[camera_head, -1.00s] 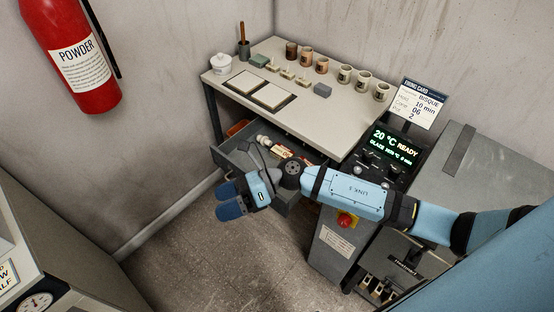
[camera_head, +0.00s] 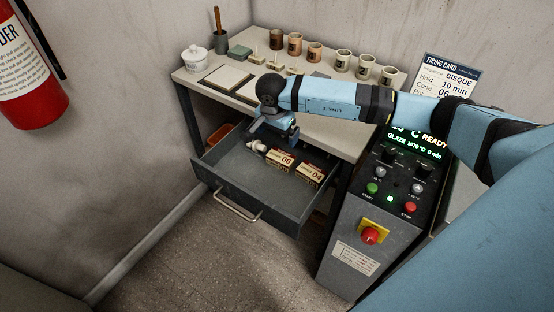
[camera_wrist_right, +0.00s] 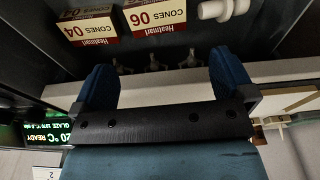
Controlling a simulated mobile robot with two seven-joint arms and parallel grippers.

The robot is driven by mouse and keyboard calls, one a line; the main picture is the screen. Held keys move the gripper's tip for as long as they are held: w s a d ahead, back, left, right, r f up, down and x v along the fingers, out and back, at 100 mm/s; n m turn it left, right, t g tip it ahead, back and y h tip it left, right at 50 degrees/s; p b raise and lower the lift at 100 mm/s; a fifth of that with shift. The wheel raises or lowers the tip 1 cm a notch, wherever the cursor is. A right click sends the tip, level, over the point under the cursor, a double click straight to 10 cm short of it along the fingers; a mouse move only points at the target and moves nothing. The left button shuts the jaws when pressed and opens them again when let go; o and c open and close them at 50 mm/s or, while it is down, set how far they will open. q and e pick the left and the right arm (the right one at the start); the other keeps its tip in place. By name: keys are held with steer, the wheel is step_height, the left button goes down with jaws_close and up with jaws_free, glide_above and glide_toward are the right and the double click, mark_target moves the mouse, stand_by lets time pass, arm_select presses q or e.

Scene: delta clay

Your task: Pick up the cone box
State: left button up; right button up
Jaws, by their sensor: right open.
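Two cream-and-red cone boxes lie side by side in the open grey drawer (camera_head: 225,183). One is the box marked 06 (camera_head: 281,161), also seen in the right wrist view (camera_wrist_right: 155,15). The other is the box marked 04 (camera_head: 310,173), also seen in the right wrist view (camera_wrist_right: 85,29). My right gripper (camera_head: 277,136) is above the back of the drawer, apart from both boxes. In the right wrist view its two blue fingers (camera_wrist_right: 163,72) are spread with nothing between them. My left gripper is not in view.
A white cylindrical item (camera_head: 257,147) lies left of the 06 box. The worktable (camera_head: 243,98) overhangs the drawer's back and carries several cups, tiles and a lidded jar (camera_head: 195,59). The kiln control panel (camera_head: 390,185) stands to the right. The drawer's front is clear.

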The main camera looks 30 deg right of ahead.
mark_target(281, 156)
steer(key=f, duration=0.4)
steer(key=d+f, duration=0.1)
steer(key=f, duration=0.3)
steer(key=f+b, duration=0.1)
steer(key=f, duration=0.3)
steer(key=shift+w+d, duration=0.15)
steer(key=shift+d, duration=0.2)
steer(key=shift+r, duration=0.1)
steer(key=c, duration=0.7)
